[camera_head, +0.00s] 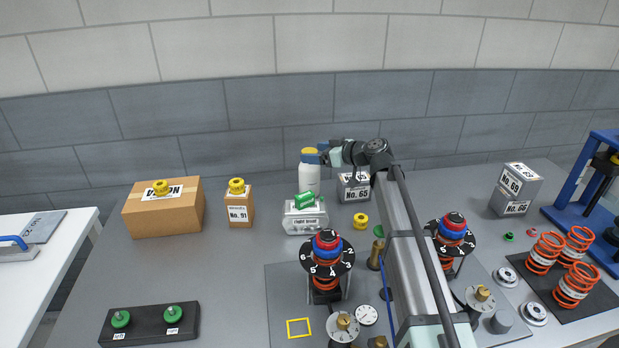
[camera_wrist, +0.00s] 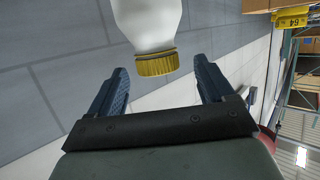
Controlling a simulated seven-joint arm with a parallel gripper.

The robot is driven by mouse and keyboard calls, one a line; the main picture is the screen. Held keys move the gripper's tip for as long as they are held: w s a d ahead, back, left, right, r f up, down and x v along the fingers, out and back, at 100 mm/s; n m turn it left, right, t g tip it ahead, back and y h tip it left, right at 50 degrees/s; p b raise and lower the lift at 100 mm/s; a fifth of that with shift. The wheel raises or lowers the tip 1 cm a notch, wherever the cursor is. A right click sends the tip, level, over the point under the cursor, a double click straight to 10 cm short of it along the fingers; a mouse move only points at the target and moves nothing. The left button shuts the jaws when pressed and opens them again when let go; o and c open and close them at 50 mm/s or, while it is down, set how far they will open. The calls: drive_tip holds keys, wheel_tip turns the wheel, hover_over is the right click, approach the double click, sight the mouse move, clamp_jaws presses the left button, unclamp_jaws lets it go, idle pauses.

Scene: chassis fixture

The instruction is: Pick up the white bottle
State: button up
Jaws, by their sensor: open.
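The white bottle (camera_head: 309,178) with a yellow cap stands upright at the back of the grey table, behind a clear box. In the wrist view the white bottle (camera_wrist: 150,22) hangs in from the top edge, its ribbed yellow cap (camera_wrist: 157,64) pointing toward my gripper. My gripper (camera_wrist: 160,82) is open, with one blue finger on each side of the cap. The cap is between the fingertips or just beyond them; I cannot tell the exact depth. In the head view my gripper (camera_head: 319,152) is at the bottle's top, partly covering it.
A clear box (camera_head: 305,220) with a green item (camera_head: 304,200) stands before the bottle. A grey No. 65 box (camera_head: 353,188) is close at its right. A No. 91 box (camera_head: 240,208) and a large carton (camera_head: 165,215) stand left. The wall is behind.

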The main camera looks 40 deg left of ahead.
sight(305, 150)
drive_tip(key=shift+x, duration=2.6)
drive_tip(key=shift+w+d+f, duration=0.1)
drive_tip(key=shift+f, duration=0.05)
clamp_jaws()
